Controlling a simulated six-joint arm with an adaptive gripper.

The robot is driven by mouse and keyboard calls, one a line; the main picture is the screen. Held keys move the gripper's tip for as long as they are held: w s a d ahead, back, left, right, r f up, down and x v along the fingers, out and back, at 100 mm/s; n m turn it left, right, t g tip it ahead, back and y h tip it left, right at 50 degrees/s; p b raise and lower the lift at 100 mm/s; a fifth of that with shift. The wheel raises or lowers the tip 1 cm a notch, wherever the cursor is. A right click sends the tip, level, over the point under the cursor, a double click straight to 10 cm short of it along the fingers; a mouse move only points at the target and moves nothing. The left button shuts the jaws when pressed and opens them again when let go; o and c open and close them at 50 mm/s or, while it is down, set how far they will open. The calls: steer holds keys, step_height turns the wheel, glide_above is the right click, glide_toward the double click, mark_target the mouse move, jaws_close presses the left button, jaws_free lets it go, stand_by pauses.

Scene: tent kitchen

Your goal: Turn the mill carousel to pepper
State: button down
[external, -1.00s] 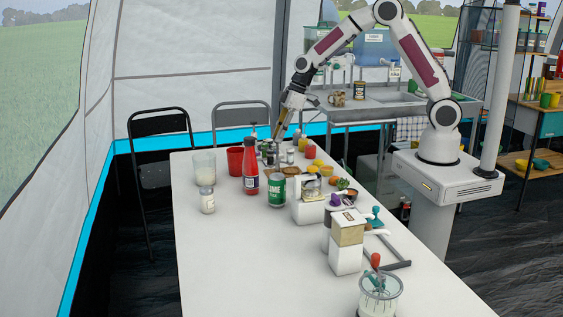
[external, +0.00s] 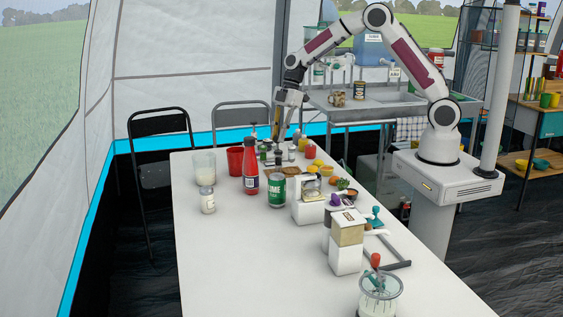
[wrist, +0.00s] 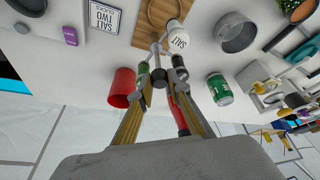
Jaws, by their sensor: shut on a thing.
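The mill carousel (wrist: 157,47) shows in the wrist view as a grey hub with arms, holding several mills. A white mill marked SALT (wrist: 176,36) is at its upper right. A green mill (wrist: 142,70) is at lower left, a dark mill (wrist: 179,66) at right, and another dark mill (wrist: 159,78) at the bottom. My gripper (wrist: 161,88) has its fingers on either side of this bottom dark mill and is shut on it. In the external view my gripper (external: 277,143) points down among the small mills (external: 265,152). No pepper label is readable.
A red cup (wrist: 122,87) is left of the fingers and a green can (wrist: 220,89) right in the wrist view. A red bottle (external: 251,172) stands close by. A sign reading SALT TWO (wrist: 101,17) lies at the top. The table's near left (external: 215,265) is clear.

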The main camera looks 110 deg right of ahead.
steer(key=shift+n, duration=0.6)
steer(key=c, duration=1.9)
jaws_free()
steer(key=shift+m, duration=0.4)
steer(key=shift+a+m+t+h, duration=0.1)
steer(key=shift+m+t+h, duration=0.25)
steer(key=shift+m, duration=1.15)
steer(key=shift+m+h, duration=0.65)
steer(key=shift+m, duration=0.85)
steer(key=shift+a+m, duration=0.1)
steer(key=shift+m, duration=0.6)
